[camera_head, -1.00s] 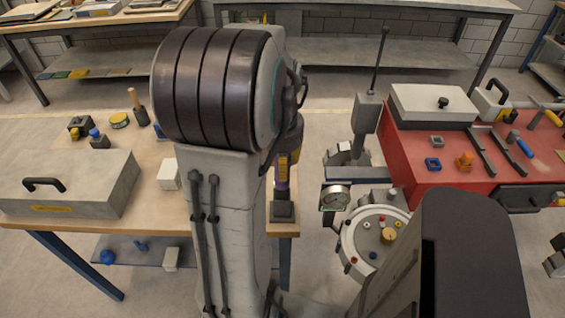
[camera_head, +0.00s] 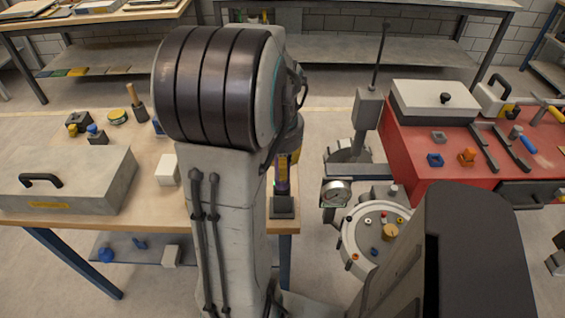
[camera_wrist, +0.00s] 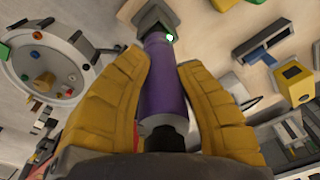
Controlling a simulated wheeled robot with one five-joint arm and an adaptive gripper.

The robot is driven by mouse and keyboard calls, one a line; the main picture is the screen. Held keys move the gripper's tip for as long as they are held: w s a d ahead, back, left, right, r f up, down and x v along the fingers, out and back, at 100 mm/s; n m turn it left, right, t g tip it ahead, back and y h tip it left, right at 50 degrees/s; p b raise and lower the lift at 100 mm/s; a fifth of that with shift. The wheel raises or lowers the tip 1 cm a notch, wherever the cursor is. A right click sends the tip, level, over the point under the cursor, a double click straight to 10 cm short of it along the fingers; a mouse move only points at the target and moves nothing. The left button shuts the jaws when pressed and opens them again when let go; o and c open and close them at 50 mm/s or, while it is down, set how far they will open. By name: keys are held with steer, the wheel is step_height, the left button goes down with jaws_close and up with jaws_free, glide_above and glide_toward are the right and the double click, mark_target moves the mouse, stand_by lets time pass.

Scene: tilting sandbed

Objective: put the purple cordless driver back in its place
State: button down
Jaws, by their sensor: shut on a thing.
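The purple cordless driver (camera_wrist: 165,85) is between the two yellow padded fingers of my gripper (camera_wrist: 163,82) in the wrist view. The gripper is shut on its purple body. A dark square block shows at the driver's far end, with a small green light beside it; I cannot tell whether the block is part of the driver. In the head view, my arm hides most of my gripper (camera_head: 293,157), and a strip of the purple driver (camera_head: 282,179) shows above the dark block (camera_head: 283,207), near the right edge of the wooden table. The driver's place cannot be identified.
The wooden table (camera_head: 100,229) carries a grey lidded case (camera_head: 85,165) and small tools. Right of my arm stand a round machine (camera_head: 372,215) with a gauge (camera_head: 336,194) and an upright rod. A red workbench (camera_head: 425,160) with a box and tools is farther right.

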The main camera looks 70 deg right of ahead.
steer(key=shift+f+b, duration=0.6)
steer(key=shift+f, duration=0.1)
steer(key=shift+c, duration=1.6)
jaws_free()
steer(key=shift+r, duration=0.1)
steer(key=shift+r+p, duration=3.4)
steer(key=shift+r, duration=0.55)
